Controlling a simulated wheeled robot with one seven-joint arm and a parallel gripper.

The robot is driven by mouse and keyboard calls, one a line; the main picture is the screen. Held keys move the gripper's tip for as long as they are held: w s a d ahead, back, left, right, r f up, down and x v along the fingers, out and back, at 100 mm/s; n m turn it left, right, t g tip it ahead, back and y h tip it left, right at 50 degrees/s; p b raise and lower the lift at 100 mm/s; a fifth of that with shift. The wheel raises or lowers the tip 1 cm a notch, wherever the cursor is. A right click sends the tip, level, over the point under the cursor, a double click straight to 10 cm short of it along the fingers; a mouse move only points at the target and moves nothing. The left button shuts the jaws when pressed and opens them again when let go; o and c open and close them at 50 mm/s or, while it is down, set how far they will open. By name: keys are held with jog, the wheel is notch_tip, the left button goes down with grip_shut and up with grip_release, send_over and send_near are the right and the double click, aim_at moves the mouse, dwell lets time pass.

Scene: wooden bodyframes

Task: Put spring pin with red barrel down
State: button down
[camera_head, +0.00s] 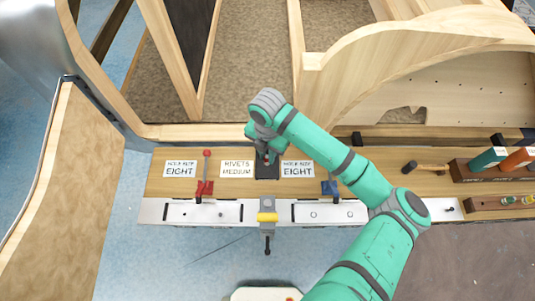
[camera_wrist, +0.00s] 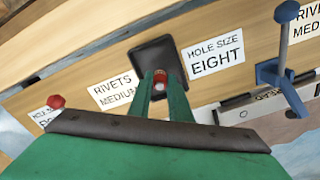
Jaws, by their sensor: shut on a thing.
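My gripper (camera_wrist: 160,82) is shut on the spring pin with red barrel (camera_wrist: 159,86). Only a small red and pale part of the pin shows between the green fingers; the rest is hidden. In the head view my gripper (camera_head: 266,158) is over a dark square tray (camera_head: 267,173) on the wooden bench. The dark tray also shows behind the fingertips in the wrist view (camera_wrist: 147,53). I cannot tell whether the pin touches the tray.
Labels lie on both sides of the tray. A red upright tool (camera_head: 205,187) stands left and a blue one (camera_head: 329,187) right. A yellow-topped vise (camera_head: 267,217) is at the front edge. A hammer (camera_head: 427,168) and wooden racks (camera_head: 480,172) are farther right.

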aim_at(267, 157)
jog(key=c, duration=1.6)
grip_release()
jog(key=shift+c, duration=0.2)
notch_tip(267, 157, up, 12)
